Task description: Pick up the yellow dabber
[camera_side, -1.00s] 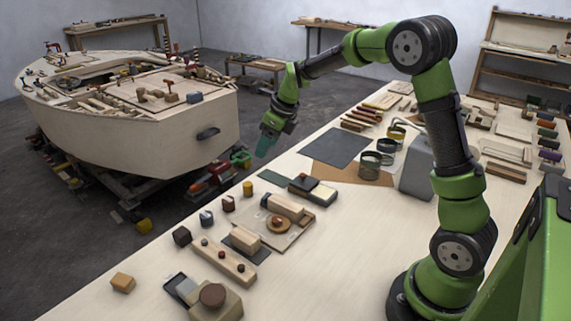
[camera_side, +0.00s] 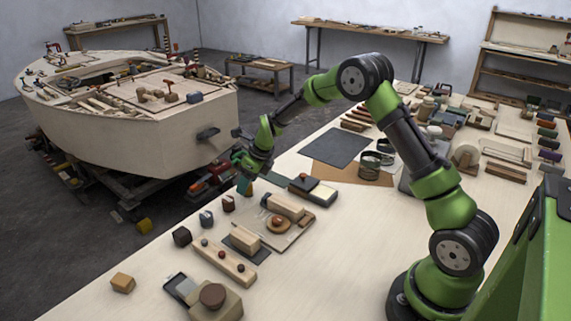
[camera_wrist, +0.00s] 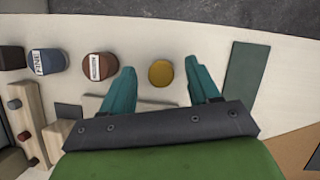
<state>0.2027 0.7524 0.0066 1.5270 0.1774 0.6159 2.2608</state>
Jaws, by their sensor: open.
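The yellow dabber (camera_wrist: 160,73) is a short round piece standing on the pale bench top. In the wrist view it lies between the two teal fingertips, with a gap on each side. My gripper (camera_wrist: 158,65) is open and empty, above the dabber. In the side view my gripper (camera_side: 244,186) is low over the bench's left edge and hides the dabber.
In the wrist view a brown labelled dabber (camera_wrist: 100,67) stands just left of the left finger, with a blue-grey labelled one (camera_wrist: 48,62) beyond it. A flat dark green piece (camera_wrist: 246,76) lies right of the right finger. The bench edge is close behind.

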